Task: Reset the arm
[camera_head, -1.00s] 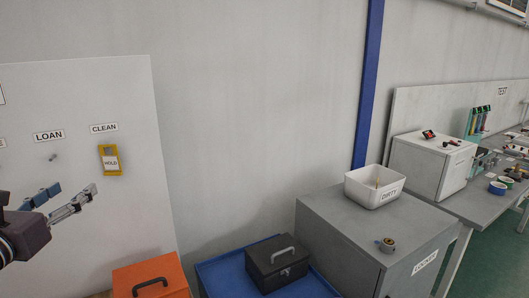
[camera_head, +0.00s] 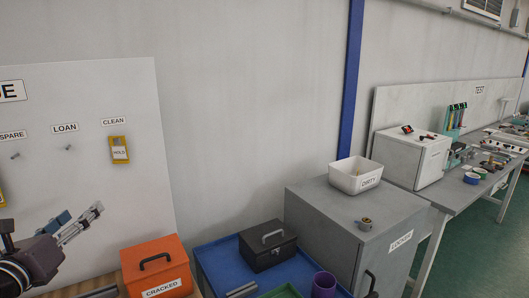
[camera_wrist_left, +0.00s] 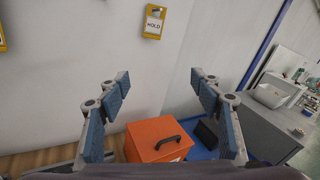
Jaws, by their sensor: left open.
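My left gripper (camera_head: 80,222) is open and empty at the lower left of the head view, in front of the white board (camera_head: 100,180). In the left wrist view its two blue-padded fingers (camera_wrist_left: 160,112) stand wide apart with nothing between the pads. The orange box labelled CRACKED (camera_head: 157,270) lies below and to the right of it; it also shows beyond the fingers in the wrist view (camera_wrist_left: 150,132). My right gripper is not in view.
A yellow HOLD tag (camera_head: 119,150) hangs on the board. A black case (camera_head: 268,252) and a purple cup (camera_head: 323,284) are on the blue surface (camera_head: 215,262).

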